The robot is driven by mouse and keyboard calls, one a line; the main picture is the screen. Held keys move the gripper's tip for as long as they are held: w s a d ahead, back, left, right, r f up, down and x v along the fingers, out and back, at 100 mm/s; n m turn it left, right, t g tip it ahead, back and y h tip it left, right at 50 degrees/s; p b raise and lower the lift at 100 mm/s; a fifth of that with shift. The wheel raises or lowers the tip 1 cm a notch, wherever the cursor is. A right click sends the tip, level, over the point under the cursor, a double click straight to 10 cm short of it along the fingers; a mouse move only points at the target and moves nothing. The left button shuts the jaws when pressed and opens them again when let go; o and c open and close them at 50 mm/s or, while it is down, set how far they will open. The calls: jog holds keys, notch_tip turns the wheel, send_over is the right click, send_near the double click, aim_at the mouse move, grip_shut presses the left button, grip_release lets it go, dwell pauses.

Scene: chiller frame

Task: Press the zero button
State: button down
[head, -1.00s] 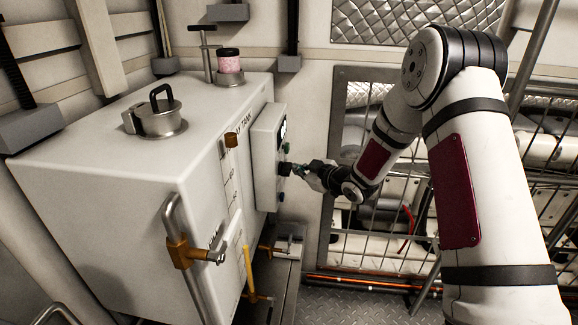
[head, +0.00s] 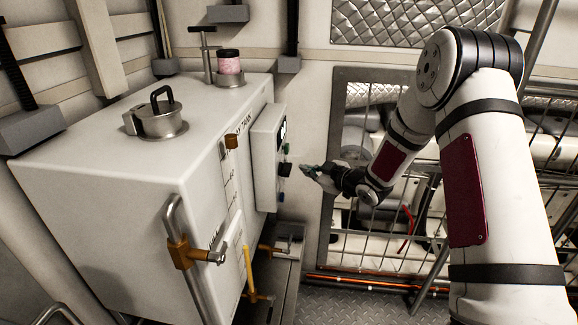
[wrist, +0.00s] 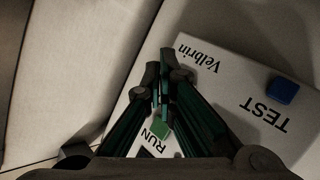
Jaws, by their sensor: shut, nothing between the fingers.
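The white control box (head: 265,160) is on the right side of the tank, with a dark display (head: 283,132) and a few small buttons on its right face. No button label is readable in the head view. In the wrist view, the panel (wrist: 228,80) appears upside down, with a blue button (wrist: 283,90) by TEST and a green button (wrist: 160,128) by RUN, partly behind the fingers. I see no button marked zero. My gripper (head: 303,168) is shut and empty, just right of the panel with a small gap. Its fingertips also show in the wrist view (wrist: 162,65).
The white tank (head: 110,170) fills the left, with a lidded cap (head: 160,122) and a pink-banded jar (head: 229,62) on top. A bent rail (head: 185,240) stands at its front. A wire-mesh frame (head: 345,255) stands behind my arm.

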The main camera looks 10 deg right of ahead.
jog(key=d, duration=0.1)
jog(key=s+d, duration=0.1)
jog(key=d, duration=0.1)
dwell(0.4)
jog(key=s+d+r+m+g+h+p, duration=0.1)
jog(key=s+d+r+m+h+p, duration=0.15)
jog(key=r, duration=0.45)
jog(key=s+d+r+m+h+p, duration=0.1)
jog(key=s+r+h, duration=0.2)
jog(key=r, duration=0.5)
jog(key=s+d+r+m+g+h+p, duration=0.1)
jog(key=s+r+m+g+h+p, duration=0.15)
jog(key=s+r, duration=0.85)
jog(key=s+a+r+m+g+p, duration=0.1)
jog(key=s+a, duration=0.1)
jog(key=s, duration=0.9)
jog(key=s+a+r+m+g+p, duration=0.1)
jog(key=s+a+m+g+p, duration=0.1)
jog(key=s, duration=1)
jog(key=s+a+r+m+g+y+p, duration=0.1)
jog(key=s+a+m+g+p, duration=0.1)
jog(key=s, duration=1)
jog(key=shift+s+r, duration=0.15)
jog(key=shift+r, duration=0.2)
